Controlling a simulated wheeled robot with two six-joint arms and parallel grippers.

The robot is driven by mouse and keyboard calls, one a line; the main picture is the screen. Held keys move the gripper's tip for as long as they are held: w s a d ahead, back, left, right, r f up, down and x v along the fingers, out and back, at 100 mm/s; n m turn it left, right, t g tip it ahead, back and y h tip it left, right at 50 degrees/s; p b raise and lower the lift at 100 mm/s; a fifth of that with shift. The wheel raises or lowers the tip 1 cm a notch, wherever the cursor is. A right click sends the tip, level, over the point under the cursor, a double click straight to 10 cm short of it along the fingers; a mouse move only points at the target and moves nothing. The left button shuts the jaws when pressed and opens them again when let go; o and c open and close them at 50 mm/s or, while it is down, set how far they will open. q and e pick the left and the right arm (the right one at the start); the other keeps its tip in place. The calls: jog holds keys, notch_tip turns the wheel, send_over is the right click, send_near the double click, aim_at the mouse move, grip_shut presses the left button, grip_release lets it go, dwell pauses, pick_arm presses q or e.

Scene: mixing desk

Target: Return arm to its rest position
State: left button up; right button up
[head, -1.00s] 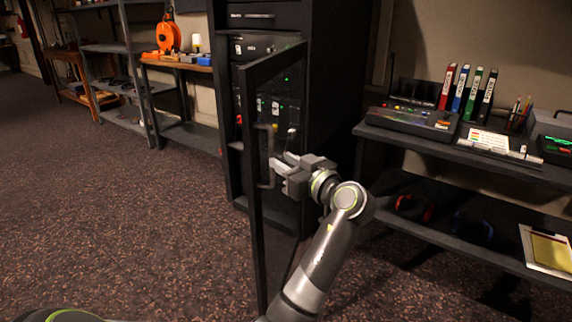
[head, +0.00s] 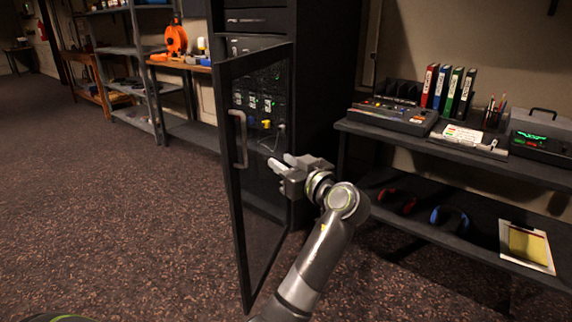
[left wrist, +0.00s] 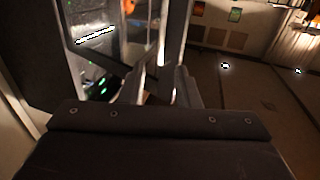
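My left gripper (head: 277,164) is on my arm that rises from the bottom middle of the head view. Its two fingers point left and are parted, with nothing seen between them. They also show apart in the left wrist view (left wrist: 158,88). In the head view the fingers overlap the glass panel of the open rack door (head: 236,200). The door's handle (head: 240,140) is to the left of the fingertips, apart from them in the picture. I cannot tell whether the gripper touches the door panel. My right gripper is not in view.
The black equipment rack (head: 325,90) stands behind the door. A shelf unit (head: 450,165) at right holds a mixer (head: 395,115), several binders and headphones. The carpet (head: 110,220) at left is clear.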

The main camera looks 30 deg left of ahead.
pick_arm(q)
jog(key=shift+a, duration=0.1)
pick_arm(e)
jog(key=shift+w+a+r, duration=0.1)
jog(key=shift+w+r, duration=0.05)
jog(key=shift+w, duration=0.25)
pick_arm(q)
jog(key=shift+f, duration=0.1)
